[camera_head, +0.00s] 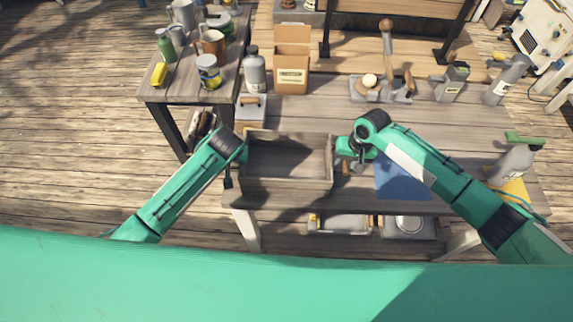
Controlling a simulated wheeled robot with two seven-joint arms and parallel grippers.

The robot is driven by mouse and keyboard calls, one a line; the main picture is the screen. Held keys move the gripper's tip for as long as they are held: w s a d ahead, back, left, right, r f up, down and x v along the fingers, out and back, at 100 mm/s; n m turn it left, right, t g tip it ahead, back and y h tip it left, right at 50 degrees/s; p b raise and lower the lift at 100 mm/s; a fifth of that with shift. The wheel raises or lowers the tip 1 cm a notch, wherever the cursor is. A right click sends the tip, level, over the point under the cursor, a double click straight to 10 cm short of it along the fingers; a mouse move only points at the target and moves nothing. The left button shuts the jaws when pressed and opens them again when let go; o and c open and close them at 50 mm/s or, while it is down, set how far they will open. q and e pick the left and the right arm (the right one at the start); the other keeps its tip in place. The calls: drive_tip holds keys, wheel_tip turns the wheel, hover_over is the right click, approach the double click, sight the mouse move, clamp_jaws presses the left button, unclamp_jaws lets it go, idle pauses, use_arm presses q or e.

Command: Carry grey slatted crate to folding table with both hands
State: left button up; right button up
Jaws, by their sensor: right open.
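The grey slatted crate (286,186) sits near the front edge of a grey wooden table, left of its middle, upright and seemingly empty. My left gripper (228,180) is at the crate's left side, pointing down, mostly hidden by its own wrist; I cannot tell whether it touches the crate. My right gripper (345,163) is open just beside the crate's right side, with no clear hold on it. I cannot tell which table is the folding table; the grey wooden table (310,112) is under the crate, and a smaller dark table (190,93) stands at upper left.
The smaller table holds cans, a green bottle (166,45) and a yellow block (158,74). Behind the crate are a grey bottle (254,72) and a cardboard box (292,68). A blue mat (398,182) lies right of it. Wooden floor (70,130) is clear at left.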

use_arm(q)
drive_tip(key=c, duration=0.6)
use_arm(e)
drive_tip(key=c, duration=0.6)
use_arm(q)
clamp_jaws()
use_arm(e)
clamp_jaws()
drive_tip(key=shift+w+r, duration=0.1)
drive_tip(key=shift+r, duration=0.05)
